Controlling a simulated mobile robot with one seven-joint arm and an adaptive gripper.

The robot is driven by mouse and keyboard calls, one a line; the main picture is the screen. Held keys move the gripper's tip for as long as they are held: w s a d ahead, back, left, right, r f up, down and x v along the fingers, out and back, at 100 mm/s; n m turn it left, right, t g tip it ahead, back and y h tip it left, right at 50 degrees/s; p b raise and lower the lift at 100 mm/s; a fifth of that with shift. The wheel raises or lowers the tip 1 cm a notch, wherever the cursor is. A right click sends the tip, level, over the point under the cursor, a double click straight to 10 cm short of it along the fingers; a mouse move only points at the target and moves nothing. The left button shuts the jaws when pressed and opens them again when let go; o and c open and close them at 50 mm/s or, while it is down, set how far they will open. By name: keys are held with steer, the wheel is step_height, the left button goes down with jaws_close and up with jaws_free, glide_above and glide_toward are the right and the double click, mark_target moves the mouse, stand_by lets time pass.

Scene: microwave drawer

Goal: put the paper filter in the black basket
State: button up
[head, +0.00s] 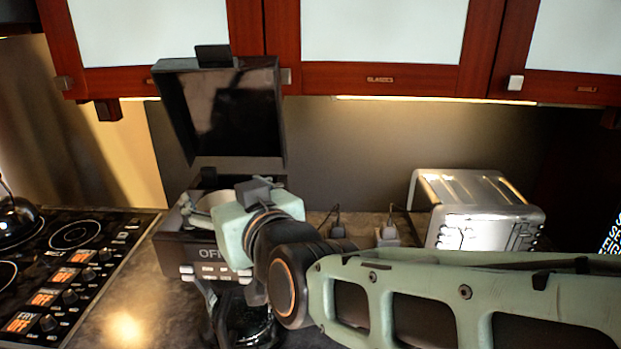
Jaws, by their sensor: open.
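The coffee machine (177,243) stands on the counter with its lid (160,95) raised. A pale, whitish rim, which looks like the paper filter (221,197), shows in the top opening of the machine. The black basket cannot be made out clearly behind my wrist and the pale rim, so I cannot tell how deep the filter sits in it. My gripper (205,207) is open at the top of the machine, right beside the filter. Its fingertips are partly hidden, and I cannot tell whether they touch the filter.
A glass pot (252,330) sits low at the machine's front, partly behind my arm. A shiny toaster (478,205) stands to the right, with plugs (387,236) between. A cooktop (65,255) with a kettle (15,220) is at left. Red-framed cabinets (385,85) hang above.

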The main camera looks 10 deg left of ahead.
steer(key=b+v, duration=0.1)
steer(key=v, duration=0.8)
steer(key=shift+b, duration=0.3)
steer(key=w+d+f+m+g+h+p, duration=0.25)
steer(key=d+f+h, duration=0.25)
steer(key=d, duration=0.7)
steer(key=s+d+f+m+g+h+p, duration=0.1)
steer(key=s+d+f+m+g+h, duration=0.1)
steer(key=d, duration=0.6)
steer(key=s+d+f+m+g+h+p, duration=0.2)
steer(key=s+d+f+m+h, duration=0.1)
steer(key=d, duration=0.5)
steer(key=shift+s+f, duration=0.15)
steer(key=shift+s, duration=0.7)
steer(key=shift+a, duration=0.2)
